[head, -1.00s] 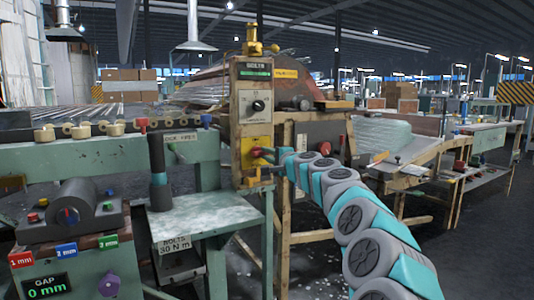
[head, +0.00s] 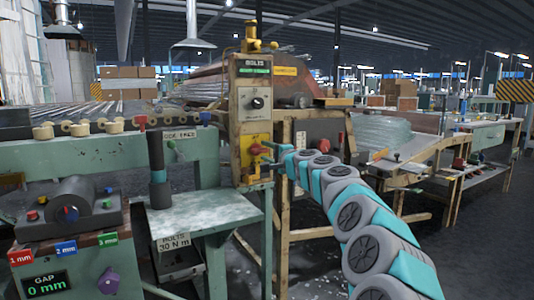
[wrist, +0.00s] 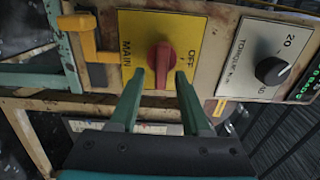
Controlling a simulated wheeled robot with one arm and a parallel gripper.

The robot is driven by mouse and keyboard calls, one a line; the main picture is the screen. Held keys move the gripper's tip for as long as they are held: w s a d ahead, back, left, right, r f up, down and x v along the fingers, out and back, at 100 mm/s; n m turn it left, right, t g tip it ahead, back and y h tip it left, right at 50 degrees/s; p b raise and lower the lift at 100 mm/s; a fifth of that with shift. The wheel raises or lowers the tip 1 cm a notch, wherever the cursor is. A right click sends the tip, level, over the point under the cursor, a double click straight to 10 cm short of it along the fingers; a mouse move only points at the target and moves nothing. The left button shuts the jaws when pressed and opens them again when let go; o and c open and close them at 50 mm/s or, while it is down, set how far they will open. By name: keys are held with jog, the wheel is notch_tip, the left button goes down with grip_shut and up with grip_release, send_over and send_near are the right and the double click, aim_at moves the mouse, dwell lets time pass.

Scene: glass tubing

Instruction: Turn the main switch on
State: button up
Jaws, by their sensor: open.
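The main switch is a red rotary knob (wrist: 162,60) on a yellow plate (wrist: 189,28) marked MAIN and OFF in the wrist view. The knob's ridge runs up and down in that picture. My gripper (wrist: 159,76) is open, with one green finger on each side of the knob's lower part. I cannot tell whether the fingers touch it. In the head view the red knob (head: 255,149) shows on the yellow lower part of the upright control panel (head: 243,125), with my gripper (head: 263,157) right at it.
A black torque dial (wrist: 270,70) is right of the switch in the wrist view, and a yellow-orange lever (wrist: 88,38) is left. A green bench (head: 205,215) stands left of the panel. A wooden frame (head: 285,215) is close behind my gripper.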

jog(key=b+v, duration=0.1)
jog(key=v, duration=0.6)
jog(key=shift+s+d, duration=0.25)
jog(key=shift+s, duration=0.05)
dwell(0.4)
